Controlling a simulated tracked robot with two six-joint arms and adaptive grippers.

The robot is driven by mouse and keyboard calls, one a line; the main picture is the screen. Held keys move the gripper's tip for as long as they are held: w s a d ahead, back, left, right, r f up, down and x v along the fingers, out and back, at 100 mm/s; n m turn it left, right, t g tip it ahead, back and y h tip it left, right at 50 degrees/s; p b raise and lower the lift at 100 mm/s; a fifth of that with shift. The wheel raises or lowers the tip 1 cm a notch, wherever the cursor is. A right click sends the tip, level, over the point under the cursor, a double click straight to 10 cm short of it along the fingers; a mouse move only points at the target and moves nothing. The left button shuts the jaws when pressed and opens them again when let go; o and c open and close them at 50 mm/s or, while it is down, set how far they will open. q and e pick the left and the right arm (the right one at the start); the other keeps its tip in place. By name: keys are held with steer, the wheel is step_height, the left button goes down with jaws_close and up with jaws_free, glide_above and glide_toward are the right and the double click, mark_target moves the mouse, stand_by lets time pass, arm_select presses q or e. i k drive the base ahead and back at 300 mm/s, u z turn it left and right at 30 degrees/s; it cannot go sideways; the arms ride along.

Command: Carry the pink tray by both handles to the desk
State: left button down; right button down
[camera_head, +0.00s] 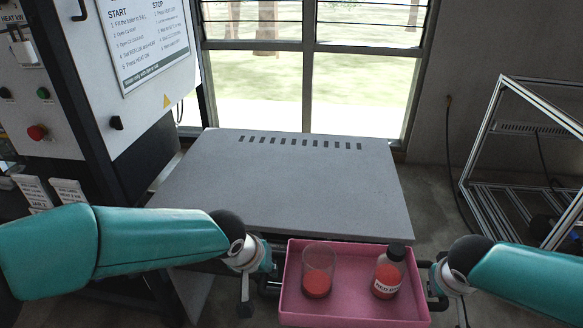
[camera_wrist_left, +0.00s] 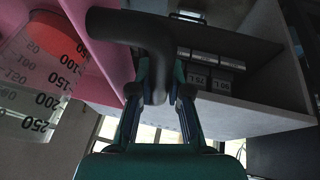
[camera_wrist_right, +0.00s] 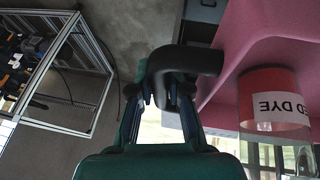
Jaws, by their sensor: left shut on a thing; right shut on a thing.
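The pink tray (camera_head: 350,309) is held at the front of the head view, in front of the grey desk (camera_head: 285,180). A clear beaker of red liquid (camera_head: 318,275) and a black-capped bottle labelled red dye (camera_head: 388,275) stand upright on it. My left gripper (camera_head: 268,282) is shut on the tray's left black handle, which shows in the left wrist view (camera_wrist_left: 140,32). My right gripper (camera_head: 436,284) is shut on the right black handle, which shows in the right wrist view (camera_wrist_right: 190,60). The desk's top is bare apart from a row of dark slots near its back edge.
A control cabinet (camera_head: 130,60) with buttons and an instruction sheet stands at the left of the desk. An aluminium frame rack (camera_head: 490,130) stands at the right. A louvred window (camera_head: 310,70) is behind the desk. Boxes (camera_wrist_left: 215,70) sit on a shelf under the desk top.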

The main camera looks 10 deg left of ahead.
mark_target(282, 189)
steer(key=u, duration=0.2)
steer(key=i, duration=1.3)
steer(key=u, duration=0.3)
